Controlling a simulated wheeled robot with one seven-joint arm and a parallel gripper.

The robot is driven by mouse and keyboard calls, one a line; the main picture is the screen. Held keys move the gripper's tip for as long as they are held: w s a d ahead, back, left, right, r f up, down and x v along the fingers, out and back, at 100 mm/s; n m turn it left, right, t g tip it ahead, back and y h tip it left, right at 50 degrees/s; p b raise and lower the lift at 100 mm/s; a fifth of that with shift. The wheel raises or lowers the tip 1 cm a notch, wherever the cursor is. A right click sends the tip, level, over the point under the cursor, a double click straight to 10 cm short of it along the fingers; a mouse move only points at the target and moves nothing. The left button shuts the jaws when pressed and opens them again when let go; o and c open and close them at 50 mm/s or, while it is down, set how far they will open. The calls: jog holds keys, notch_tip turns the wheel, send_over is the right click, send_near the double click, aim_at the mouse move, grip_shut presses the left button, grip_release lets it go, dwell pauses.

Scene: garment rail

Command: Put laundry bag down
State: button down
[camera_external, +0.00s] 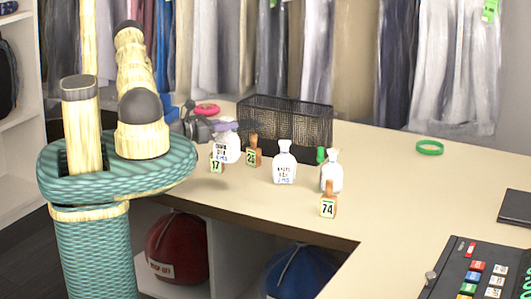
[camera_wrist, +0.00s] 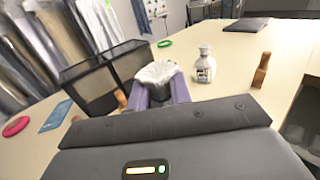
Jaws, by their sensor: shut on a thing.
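A white laundry bag (camera_external: 227,150) with dark print stands upright in my gripper (camera_external: 224,127), low at the counter's front left. In the wrist view the purple fingers (camera_wrist: 162,92) are shut on the gathered top of this white bag (camera_wrist: 158,71). Whether its base touches the counter (camera_external: 390,185) is hard to tell. A second white bag (camera_external: 284,166) stands to its right; a third bag (camera_external: 332,168) stands farther right, behind number block 74 (camera_external: 328,206). One free bag also shows in the wrist view (camera_wrist: 204,68), right of the fingers.
Block 17 (camera_external: 216,163) is close beside the held bag, and block 25 (camera_external: 253,152) is just right of it. A black mesh basket (camera_external: 290,120) stands behind. A green ring (camera_external: 429,148) and keypad (camera_external: 470,275) lie right. The counter's middle right is clear.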

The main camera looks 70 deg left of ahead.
jog(key=w+a+r+b, duration=0.2)
jog(key=w+a, duration=0.1)
jog(key=w, duration=0.4)
jog(key=w+a+r+b, duration=0.1)
jog(key=w+a+b, duration=0.15)
jog(key=w, duration=0.55)
jog(key=w+d+r+m+h+b, duration=0.1)
jog(key=w+d+r+h, duration=0.15)
jog(key=w, duration=0.45)
jog(key=w+d+r+m+h+b, duration=0.1)
jog(key=w+d+r, duration=0.15)
jog(key=w, duration=0.35)
jog(key=w+d+f+m+h+b, duration=0.1)
jog(key=w+d+f+h, duration=0.2)
jog(key=d, duration=0.4)
jog(key=w+d+f+m+g+h, duration=0.1)
jog(key=w+d+f+m, duration=0.1)
jog(key=w+d, duration=0.5)
jog(key=w+d+f+m+h+b, duration=0.1)
jog(key=w+d+f, duration=0.2)
jog(key=d, duration=0.5)
jog(key=shift+w+a+f+p, duration=0.1)
jog(key=shift+f+p, duration=0.4)
jog(key=shift+f, duration=0.85)
jog(key=shift+a+f+p, duration=0.1)
jog(key=shift+f+p, duration=0.4)
jog(key=shift+f, duration=0.85)
notch_tip(320, 180, down, 4)
jog(key=shift+f+p, duration=0.1)
jog(key=shift+p, duration=0.55)
